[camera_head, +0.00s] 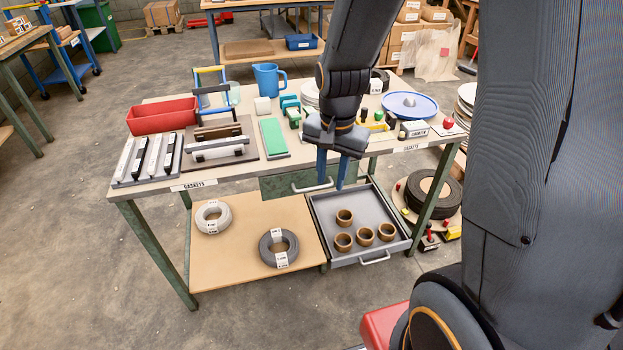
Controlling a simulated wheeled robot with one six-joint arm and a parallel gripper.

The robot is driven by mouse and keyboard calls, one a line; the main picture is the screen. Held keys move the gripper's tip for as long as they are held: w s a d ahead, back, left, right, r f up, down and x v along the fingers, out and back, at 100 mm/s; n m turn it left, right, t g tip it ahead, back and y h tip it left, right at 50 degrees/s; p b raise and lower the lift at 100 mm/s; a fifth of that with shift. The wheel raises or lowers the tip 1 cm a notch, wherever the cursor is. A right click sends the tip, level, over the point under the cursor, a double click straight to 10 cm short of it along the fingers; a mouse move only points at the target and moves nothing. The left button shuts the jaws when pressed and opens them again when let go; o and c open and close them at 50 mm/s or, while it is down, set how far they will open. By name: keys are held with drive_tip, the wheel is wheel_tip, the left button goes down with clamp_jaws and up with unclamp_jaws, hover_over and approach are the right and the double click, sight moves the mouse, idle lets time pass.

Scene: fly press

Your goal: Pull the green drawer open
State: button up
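The green drawer (278,187) is a dark green panel under the tabletop, and it looks closed. Its pale bar handle (306,189) shows at the front, with its right end beside my fingertips. My gripper (331,184) points down in front of the table edge, with its two blue fingers apart and nothing visible between them. The left fingertip overlaps the handle's right end in the picture; I cannot tell whether they touch. My fingers hide part of the drawer front.
A grey drawer (318,211) stands pulled out below, holding several brown rings (365,236). A lower wooden shelf (236,257) carries two cable coils. The tabletop (268,175) is crowded with a red bin (160,117), a blue jug (267,79) and plates. Floor in front is clear.

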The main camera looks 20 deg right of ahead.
sight(315, 189)
drive_tip(key=w+f+m+t+p, duration=0.1)
drive_tip(key=w+f+m, duration=0.2)
drive_tip(key=w+m, duration=0.25)
drive_tip(key=w+f+m+p, duration=0.1)
drive_tip(key=w+f+m, duration=0.25)
drive_tip(key=w, duration=0.25)
drive_tip(key=shift+m, duration=0.4)
drive_tip(key=shift+w+f+p, duration=0.15)
drive_tip(key=shift+w+f, duration=0.15)
drive_tip(key=shift+f, duration=0.95)
drive_tip(key=shift+w+f+p, duration=0.1)
drive_tip(key=shift+w+f, duration=0.2)
drive_tip(key=shift+f, duration=0.9)
drive_tip(key=shift+w+f+p, duration=0.15)
drive_tip(key=shift+w+f, duration=0.15)
drive_tip(key=shift+f, duration=0.95)
clamp_jaws()
